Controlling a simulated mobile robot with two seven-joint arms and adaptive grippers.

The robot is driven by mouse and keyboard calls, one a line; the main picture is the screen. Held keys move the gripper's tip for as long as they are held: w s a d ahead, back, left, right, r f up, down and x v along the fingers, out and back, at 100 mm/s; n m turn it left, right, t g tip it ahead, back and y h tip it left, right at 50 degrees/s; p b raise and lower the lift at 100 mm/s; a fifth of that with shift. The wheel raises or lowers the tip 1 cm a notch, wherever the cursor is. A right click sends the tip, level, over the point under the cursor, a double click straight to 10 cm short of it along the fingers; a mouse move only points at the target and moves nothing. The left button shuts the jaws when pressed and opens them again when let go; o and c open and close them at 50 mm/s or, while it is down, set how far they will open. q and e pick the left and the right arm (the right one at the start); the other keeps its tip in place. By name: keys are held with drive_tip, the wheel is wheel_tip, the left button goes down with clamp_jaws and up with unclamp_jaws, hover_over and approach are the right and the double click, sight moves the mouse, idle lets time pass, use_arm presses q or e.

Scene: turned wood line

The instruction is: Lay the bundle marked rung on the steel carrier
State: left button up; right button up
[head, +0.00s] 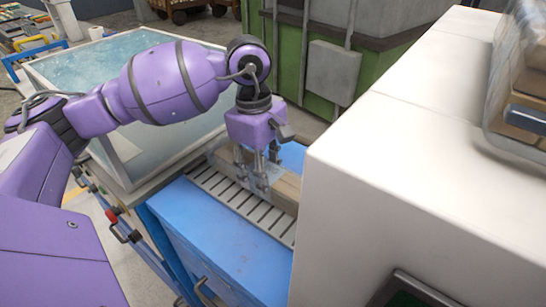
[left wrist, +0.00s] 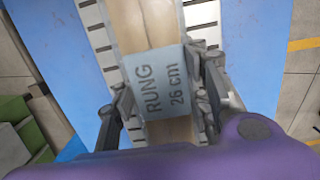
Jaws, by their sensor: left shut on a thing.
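The wooden bundle (head: 286,190) has a grey band printed "RUNG 26 cm" (left wrist: 163,82) in the left wrist view. My left gripper (head: 255,180) points down with its fingers on both sides of the bundle at the band, shut on it. The pale slotted steel carrier (head: 233,197) lies under the bundle on a blue cabinet; its slots show on both sides of the bundle in the left wrist view (left wrist: 101,38). The bundle runs lengthwise along it. I cannot tell whether it touches the carrier. My right gripper is not in view.
A white machine housing (head: 410,170) stands close on the right and hides the bundle's near right end. A glass-topped table (head: 100,60) is at the left. A green container (head: 335,60) stands behind. The blue cabinet top (head: 215,235) is bare in front of the carrier.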

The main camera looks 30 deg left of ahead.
use_arm(q)
drive_tip(key=o, duration=1.1)
drive_tip(key=shift+f, duration=0.2)
drive_tip(key=o, duration=0.5)
drive_tip(key=shift+r, duration=0.1)
drive_tip(key=shift+c, duration=0.2)
wheel_tip(320, 180, up, 12)
drive_tip(key=a, duration=0.1)
drive_tip(key=shift+a+r, duration=0.15)
drive_tip(key=shift+a, duration=0.05)
